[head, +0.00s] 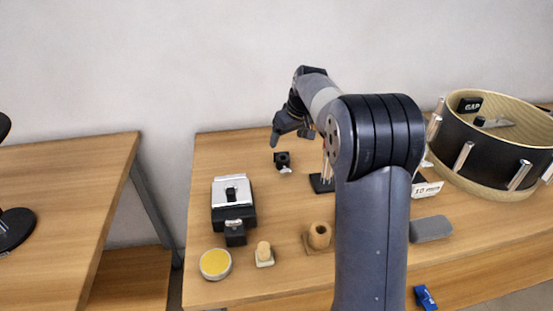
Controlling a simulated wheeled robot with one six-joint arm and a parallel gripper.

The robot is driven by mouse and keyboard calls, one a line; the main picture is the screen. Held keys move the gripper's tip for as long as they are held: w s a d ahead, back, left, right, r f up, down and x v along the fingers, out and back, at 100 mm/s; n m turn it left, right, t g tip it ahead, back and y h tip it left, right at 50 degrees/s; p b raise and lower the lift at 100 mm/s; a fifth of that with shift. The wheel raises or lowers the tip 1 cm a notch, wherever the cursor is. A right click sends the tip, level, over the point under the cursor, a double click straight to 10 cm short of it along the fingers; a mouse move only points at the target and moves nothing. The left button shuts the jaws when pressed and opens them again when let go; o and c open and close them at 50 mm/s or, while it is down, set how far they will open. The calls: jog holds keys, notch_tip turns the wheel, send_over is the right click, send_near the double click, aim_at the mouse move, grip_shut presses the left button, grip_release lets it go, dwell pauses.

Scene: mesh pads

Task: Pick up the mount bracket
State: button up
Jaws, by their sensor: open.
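A small black part (282,159), which looks like the mount bracket, sits on the wooden table toward its back edge. It has a dark block shape with a lighter bit at its lower right; finer detail is too small to tell. My gripper (290,137) is open, with its fingers pointing down, and appears just above this part in the head view. No contact shows, and the exact height gap cannot be told. Nothing is seen between the fingers.
A black and silver device (233,200) stands left of the part. In front are a yellow-topped round tin (215,263), a small wooden piece (264,254) and a wooden holder (318,237).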

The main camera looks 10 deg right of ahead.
send_over(283, 156)
jog(key=s, duration=0.1)
notch_tip(283, 156, down, 5)
jog(key=shift+s+d+r, duration=0.1)
jog(key=shift+s+r, duration=0.05)
jog(key=shift+r, duration=0.05)
jog(key=x, duration=0.5)
jog(key=shift+s+d+f, duration=0.25)
jog(key=shift+d, duration=0.05)
jog(key=c, duration=1.2)
jog(key=shift+r, duration=0.1)
notch_tip(283, 156, up, 10)
jog(key=shift+p, duration=0.55)
